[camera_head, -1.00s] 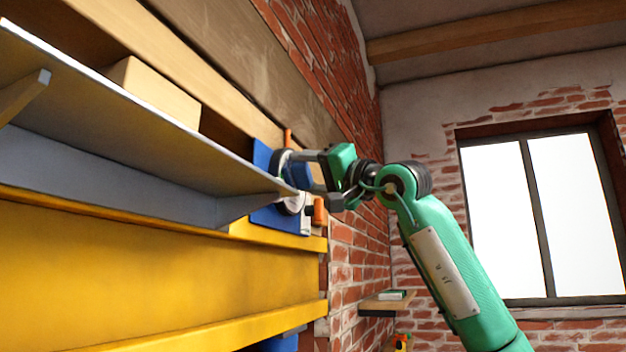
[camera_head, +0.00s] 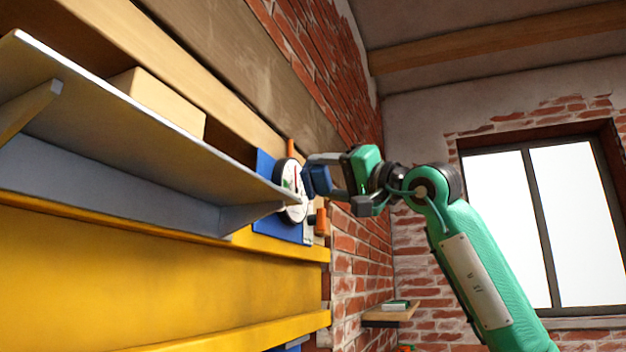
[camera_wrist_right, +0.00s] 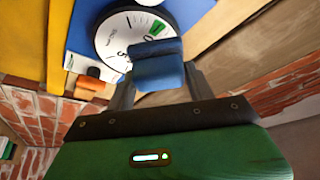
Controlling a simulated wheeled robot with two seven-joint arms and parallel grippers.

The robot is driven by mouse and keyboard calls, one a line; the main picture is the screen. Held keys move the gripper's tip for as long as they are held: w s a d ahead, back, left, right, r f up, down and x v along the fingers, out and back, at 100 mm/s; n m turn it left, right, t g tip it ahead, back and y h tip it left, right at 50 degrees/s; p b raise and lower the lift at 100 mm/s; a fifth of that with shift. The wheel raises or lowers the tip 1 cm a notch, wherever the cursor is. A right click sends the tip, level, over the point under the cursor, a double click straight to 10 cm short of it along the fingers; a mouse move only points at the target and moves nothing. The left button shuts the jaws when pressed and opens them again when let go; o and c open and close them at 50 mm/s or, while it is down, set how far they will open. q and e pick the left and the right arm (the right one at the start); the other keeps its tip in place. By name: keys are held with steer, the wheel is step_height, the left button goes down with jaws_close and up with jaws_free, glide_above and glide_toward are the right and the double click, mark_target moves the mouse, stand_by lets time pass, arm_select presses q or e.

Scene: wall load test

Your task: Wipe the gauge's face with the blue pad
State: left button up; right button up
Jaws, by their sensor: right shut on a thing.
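The gauge (camera_head: 291,186) has a round white face with a dark rim and is mounted on a blue panel (camera_head: 264,165) on the wall. In the right wrist view the gauge face (camera_wrist_right: 113,38) shows black marks and a green sector. My right gripper (camera_head: 322,176) is shut on the blue pad (camera_head: 318,181), just right of the gauge face. In the right wrist view the blue pad (camera_wrist_right: 158,66) covers the lower right part of the face; I cannot tell whether it touches. My left gripper is not in view.
A grey metal shelf (camera_head: 120,130) on a bracket juts out left of the gauge and hides part of the blue panel. Orange pieces (camera_head: 320,222) sit beside the panel. A small wall shelf (camera_head: 390,314) is lower down.

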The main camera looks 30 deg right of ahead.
steer(key=shift+s+d, duration=0.65)
steer(key=shift+s, duration=0.05)
steer(key=shift+s+d, duration=1.05)
steer(key=shift+s, duration=0.15)
steer(key=shift+w+a, duration=0.1)
steer(key=shift+w, duration=0.05)
